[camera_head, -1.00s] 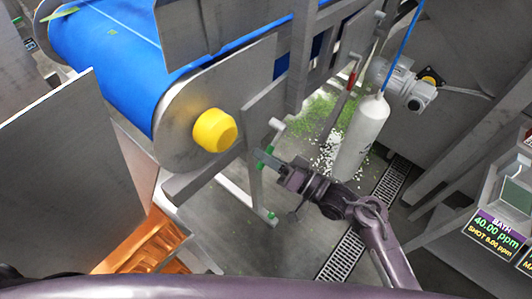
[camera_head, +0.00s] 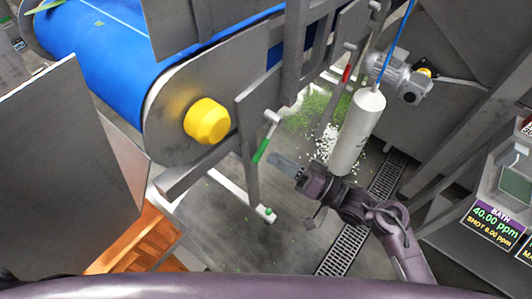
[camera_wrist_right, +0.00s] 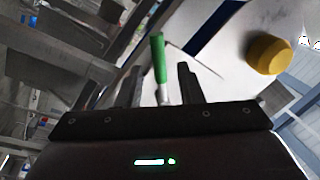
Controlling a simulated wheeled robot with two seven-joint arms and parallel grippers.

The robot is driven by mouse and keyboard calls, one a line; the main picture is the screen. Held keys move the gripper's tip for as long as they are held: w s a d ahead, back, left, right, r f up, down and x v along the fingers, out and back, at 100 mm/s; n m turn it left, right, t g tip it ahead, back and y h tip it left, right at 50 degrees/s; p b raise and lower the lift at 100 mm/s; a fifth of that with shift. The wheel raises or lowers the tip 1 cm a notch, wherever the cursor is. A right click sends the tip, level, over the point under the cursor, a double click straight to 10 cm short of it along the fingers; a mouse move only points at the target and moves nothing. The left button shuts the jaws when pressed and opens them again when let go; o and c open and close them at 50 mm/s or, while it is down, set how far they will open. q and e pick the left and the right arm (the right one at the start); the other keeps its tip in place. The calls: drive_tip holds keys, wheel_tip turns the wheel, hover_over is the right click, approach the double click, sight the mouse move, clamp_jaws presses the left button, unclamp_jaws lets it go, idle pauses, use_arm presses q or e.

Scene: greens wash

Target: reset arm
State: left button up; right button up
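My right gripper (camera_head: 284,163) is just right of a lever with a green grip (camera_head: 262,150), near the lower end of the conveyor frame. A small gap shows between its fingertips and the green grip in the head view. In the right wrist view the two fingers (camera_wrist_right: 138,88) stand apart with nothing clamped. The green grip (camera_wrist_right: 158,58) shows ahead, in the space between them. My left gripper is not in view.
A blue conveyor belt (camera_head: 110,60) with a yellow roller cap (camera_head: 207,121) stands at left. A white cylinder (camera_head: 357,132) stands behind my right arm. A red-handled lever (camera_head: 346,73), an orange crate (camera_head: 133,240) and a display reading 40.00 ppm (camera_head: 494,226) are around.

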drive_tip(key=shift+v, duration=1.25)
